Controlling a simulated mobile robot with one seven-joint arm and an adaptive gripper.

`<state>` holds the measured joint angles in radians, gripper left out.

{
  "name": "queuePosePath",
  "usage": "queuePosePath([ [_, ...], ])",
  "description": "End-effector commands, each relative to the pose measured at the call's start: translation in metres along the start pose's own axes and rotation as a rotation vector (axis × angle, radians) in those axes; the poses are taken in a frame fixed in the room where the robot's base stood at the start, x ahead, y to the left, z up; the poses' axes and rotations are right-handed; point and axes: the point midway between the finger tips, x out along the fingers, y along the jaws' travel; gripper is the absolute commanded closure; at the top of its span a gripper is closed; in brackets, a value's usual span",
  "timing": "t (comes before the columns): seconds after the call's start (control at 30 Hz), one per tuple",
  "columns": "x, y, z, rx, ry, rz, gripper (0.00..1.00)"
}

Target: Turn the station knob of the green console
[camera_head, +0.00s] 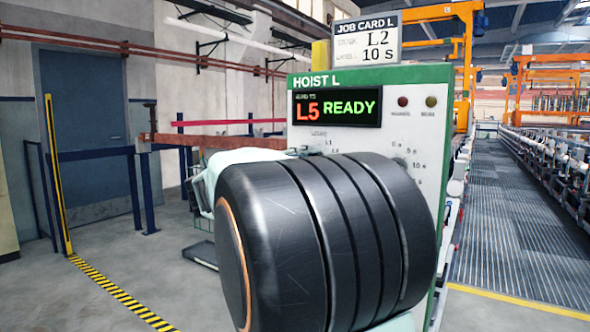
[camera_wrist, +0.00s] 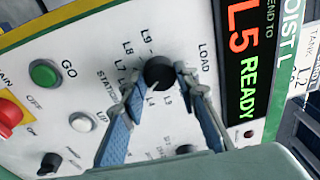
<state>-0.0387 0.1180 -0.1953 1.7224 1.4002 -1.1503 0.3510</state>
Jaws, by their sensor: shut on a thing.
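The green-edged console (camera_head: 299,70), marked HOIST L, has a white face, mostly hidden in the head view by my arm. Its display (camera_head: 337,107) reads L5 READY. In the wrist view, the black station knob (camera_wrist: 159,71) sits in a ring of labels including LOAD, L7, L8 and L9. My gripper (camera_wrist: 160,80) has its blue-padded fingers on both sides of the knob and is shut on it. The knob's pointer is too small to read. The display also shows in the wrist view (camera_wrist: 243,60). The gripper is hidden in the head view.
A job card (camera_head: 366,37) above the console reads L2, 10 s. The wrist view shows a green GO button (camera_wrist: 45,73), a white button (camera_wrist: 82,121), a red switch (camera_wrist: 8,116) and a lower black knob (camera_wrist: 49,163). A walkway (camera_head: 520,220) runs right.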

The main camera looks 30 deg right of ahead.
Motion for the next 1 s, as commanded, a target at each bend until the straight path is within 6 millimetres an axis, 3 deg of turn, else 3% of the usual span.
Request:
queuePosePath([
  [0.6,0.0001,0.0006,-0.0002,0.044,0.004,0.005,0.96],
  [0.63,0.0001,0.0006,-0.0002,0.043,0.004,0.005,0.71],
  [0.7,0.0001,0.0006,-0.0001,0.043,0.004,0.005,0.63],
  [0.8,0.0001,0.0005,-0.0001,0.043,0.004,0.005,0.54],
  [1.0,0.0001,0.0002,0.0,0.043,0.003,0.005,0.54],
])
